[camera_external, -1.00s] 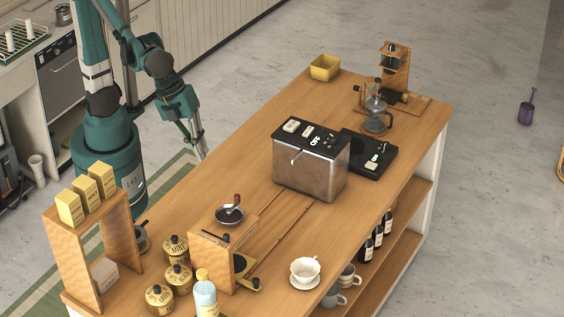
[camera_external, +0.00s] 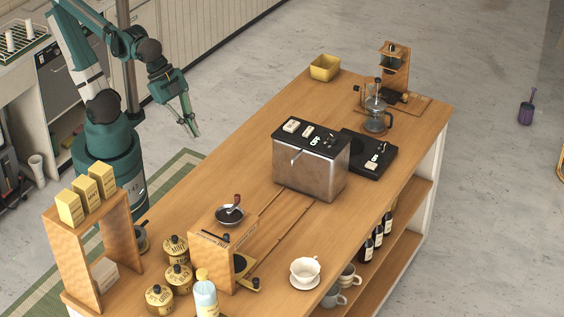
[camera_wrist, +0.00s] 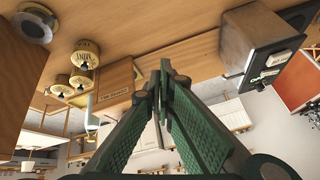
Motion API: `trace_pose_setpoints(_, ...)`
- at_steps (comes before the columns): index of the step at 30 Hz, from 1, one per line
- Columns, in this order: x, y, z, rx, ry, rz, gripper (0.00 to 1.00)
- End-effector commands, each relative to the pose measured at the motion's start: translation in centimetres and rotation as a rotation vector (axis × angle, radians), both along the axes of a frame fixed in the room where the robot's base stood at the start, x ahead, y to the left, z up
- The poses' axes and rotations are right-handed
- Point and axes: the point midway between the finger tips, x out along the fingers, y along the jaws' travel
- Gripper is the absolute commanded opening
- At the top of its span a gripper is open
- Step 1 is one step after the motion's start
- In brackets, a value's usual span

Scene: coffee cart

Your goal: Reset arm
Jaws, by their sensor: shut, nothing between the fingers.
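My gripper (camera_external: 191,127) hangs in the air left of the wooden cart top (camera_external: 262,118), over the floor. It is shut with nothing in it. In the wrist view its two green fingers (camera_wrist: 163,75) come together at the tips, with the cart top showing beyond them. My teal arm is raised and bent above its base at the upper left of the external view.
A metal coffee machine (camera_external: 309,165) stands mid-cart. The wooden grinder (camera_external: 212,258), several canisters (camera_external: 175,249), a white cup (camera_external: 305,268) and a wooden stand with yellow boxes (camera_external: 70,208) are at the near end. A yellow bin (camera_external: 324,67) and glass carafe (camera_external: 375,110) are farther back.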

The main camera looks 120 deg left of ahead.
Motion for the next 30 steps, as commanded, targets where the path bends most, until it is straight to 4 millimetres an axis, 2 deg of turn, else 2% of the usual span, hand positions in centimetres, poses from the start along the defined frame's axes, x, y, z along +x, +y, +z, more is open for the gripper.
trace_pose_setpoints(6,-2.7,1.9,-2.1,-0.106,-0.044,0.170,0.00)
trace_pose_setpoints(12,-4.2,2.8,-3.4,-0.178,-0.074,0.279,0.00)
trace_pose_setpoints(30,-4.8,3.1,-3.8,-0.209,-0.086,0.323,0.00)
